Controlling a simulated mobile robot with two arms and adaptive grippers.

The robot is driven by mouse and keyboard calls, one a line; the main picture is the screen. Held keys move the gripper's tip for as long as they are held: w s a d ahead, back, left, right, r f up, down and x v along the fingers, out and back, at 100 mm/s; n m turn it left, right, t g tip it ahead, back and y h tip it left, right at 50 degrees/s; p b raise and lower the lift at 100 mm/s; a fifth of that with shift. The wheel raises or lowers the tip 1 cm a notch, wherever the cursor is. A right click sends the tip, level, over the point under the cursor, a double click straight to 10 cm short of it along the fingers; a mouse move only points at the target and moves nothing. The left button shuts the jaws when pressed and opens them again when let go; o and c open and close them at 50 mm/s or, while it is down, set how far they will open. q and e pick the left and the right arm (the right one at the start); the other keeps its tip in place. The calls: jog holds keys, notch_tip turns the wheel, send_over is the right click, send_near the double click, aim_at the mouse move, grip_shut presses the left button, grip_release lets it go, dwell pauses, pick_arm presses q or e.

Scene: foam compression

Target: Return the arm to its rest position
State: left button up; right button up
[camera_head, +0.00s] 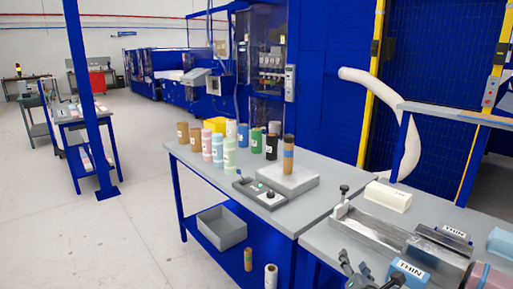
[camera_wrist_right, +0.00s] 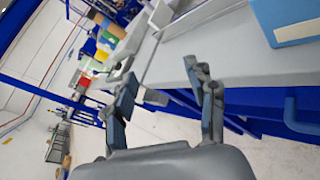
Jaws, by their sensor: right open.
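My right gripper (camera_head: 370,273) is at the bottom edge of the head view, low in front of the right-hand worktable. In the right wrist view my right gripper (camera_wrist_right: 166,98) has its two fingers spread apart with nothing between them. My left gripper does not show in either view.
Several coloured foam cylinders (camera_head: 229,158) stand on the left table (camera_head: 205,172). A control box (camera_head: 262,195) lies in front. A metal fixture (camera_head: 368,232), a cream block (camera_head: 388,196) and a blue box labelled THIN (camera_head: 408,273) are near my right gripper. A grey bin (camera_head: 222,228) sits below.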

jog(key=s+a+f+m+g, duration=0.25)
jog(key=s+f+m, duration=0.25)
jog(key=s+m, duration=0.3)
jog(key=s+a+f+m+g, duration=0.2)
jog(key=s+f+m+g, duration=0.3)
jog(key=s, duration=0.5)
jog(key=s+a+f+m+g+y, duration=0.1)
jog(key=s+f+m+g, duration=0.15)
jog(key=s+m, duration=0.65)
jog(key=s+a+f+m+g+y, duration=0.1)
jog(key=s+m+g, duration=0.25)
jog(key=s, duration=0.85)
notch_tip(320, 180, down, 27)
jog(key=s, duration=0.2)
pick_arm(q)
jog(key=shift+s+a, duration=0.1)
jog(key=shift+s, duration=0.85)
pick_arm(e)
jog(key=s+d+f+g, duration=0.1)
jog(key=s+d+f, duration=0.2)
jog(key=s+f, duration=1.1)
jog(key=shift+s+f, duration=0.4)
jog(key=shift+s, duration=0.75)
jog(key=shift+d+g, duration=0.1)
jog(key=shift+g, duration=0.15)
